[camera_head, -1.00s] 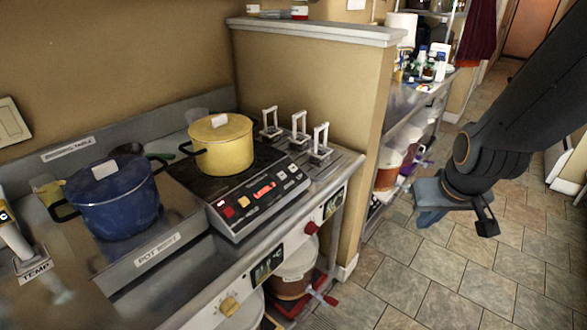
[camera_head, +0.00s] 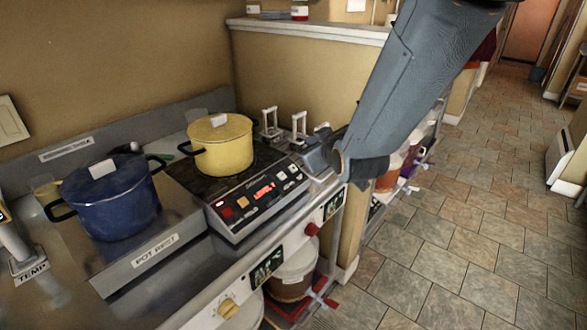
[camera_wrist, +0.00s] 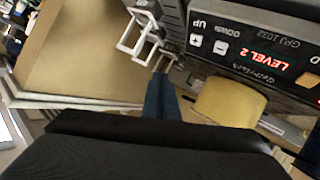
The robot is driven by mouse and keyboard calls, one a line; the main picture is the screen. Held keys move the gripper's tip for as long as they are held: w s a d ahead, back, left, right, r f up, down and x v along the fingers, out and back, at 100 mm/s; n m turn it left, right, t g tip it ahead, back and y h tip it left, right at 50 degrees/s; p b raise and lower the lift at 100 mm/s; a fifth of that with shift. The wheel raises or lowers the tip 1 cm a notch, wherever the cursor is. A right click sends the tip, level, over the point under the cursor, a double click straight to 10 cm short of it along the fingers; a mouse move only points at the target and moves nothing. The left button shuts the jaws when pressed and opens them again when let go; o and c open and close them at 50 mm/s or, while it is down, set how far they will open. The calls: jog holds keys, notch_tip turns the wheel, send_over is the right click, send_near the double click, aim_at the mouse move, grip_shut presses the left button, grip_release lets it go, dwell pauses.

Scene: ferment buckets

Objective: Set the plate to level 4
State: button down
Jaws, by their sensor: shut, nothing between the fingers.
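The hot plate (camera_head: 236,208) stands on the counter with a yellow pot (camera_head: 224,155) on it. Its red display (camera_head: 264,192) is lit. In the wrist view the panel is upside down and the display (camera_wrist: 256,57) reads LEVEL 2. The plus button (camera_wrist: 196,40), by the word UP, and the minus button (camera_wrist: 220,47), by DOWN, show beside it. My gripper (camera_head: 312,150) is shut and empty, over the right end of the plate near the white handles. Its blue fingers (camera_wrist: 158,82) point toward the panel edge in the wrist view, apart from the buttons.
White upright handles (camera_head: 299,125) stand right of the plate, close to my gripper. A blue pot (camera_head: 115,205) sits left on the pot rest. A low wall (camera_head: 290,80) rises behind the counter. The tiled floor (camera_head: 470,240) on the right is open.

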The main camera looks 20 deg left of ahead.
aim_at(293, 169)
jog(key=shift+f, duration=0.1)
jog(key=shift+w+a+f+b, duration=0.3)
jog(key=shift+a+f+b, duration=0.45)
jog(key=shift+f, duration=0.5)
jog(key=shift+w+a+f+b, duration=0.25)
jog(key=shift+a+f+b, duration=0.3)
jog(key=shift+f+b, duration=0.6)
jog(key=shift+w+a+f+b, duration=0.3)
jog(key=shift+a+f+b, duration=0.4)
jog(key=shift+f, duration=0.65)
jog(key=shift+a+f, duration=0.15)
jog(key=shift+f, duration=0.25)
jog(key=shift+w+a+f+b, duration=0.1)
jog(key=shift+a+f+b, duration=0.1)
jog(key=shift+f+b, duration=0.25)
jog(key=shift+d+r, duration=0.1)
jog(key=shift+r, duration=0.2)
jog(key=shift+d+r+p, duration=0.3)
jog(key=shift+r+p, duration=0.2)
jog(key=shift+r, duration=0.05)
jog(key=shift+a+f, duration=0.2)
jog(key=shift+f, duration=0.2)
